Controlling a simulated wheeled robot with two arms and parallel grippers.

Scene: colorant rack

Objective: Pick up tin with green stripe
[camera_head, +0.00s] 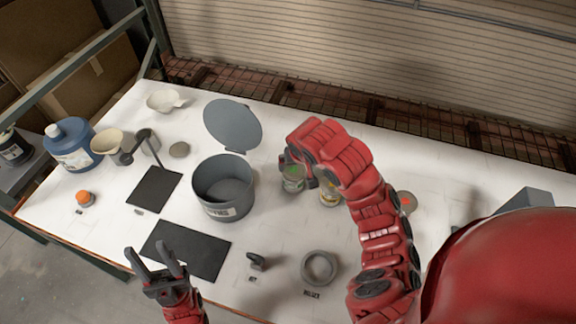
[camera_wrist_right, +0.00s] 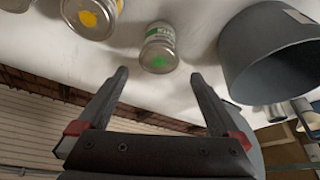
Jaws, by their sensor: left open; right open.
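The tin with the green stripe (camera_head: 293,178) stands on the white table, right of the grey pot. A green mark shows on its lid. In the right wrist view the tin (camera_wrist_right: 159,48) is just beyond the fingertips, roughly midway between them and apart from both. My right gripper (camera_wrist_right: 160,72) is open and empty. In the head view the red right arm and wrist hide most of it. A tin with a yellow mark (camera_head: 329,195) stands to the right, partly behind my arm; it also shows in the wrist view (camera_wrist_right: 97,14). My left gripper (camera_head: 153,254) is open and empty at the front left.
The grey pot (camera_head: 223,188) stands close left of the green tin, with a round grey lid (camera_head: 233,125) behind it. Another tin with an orange-red mark (camera_head: 407,201) stands right of my arm. A grey ring (camera_head: 319,267) and black mats (camera_head: 186,250) lie toward the front.

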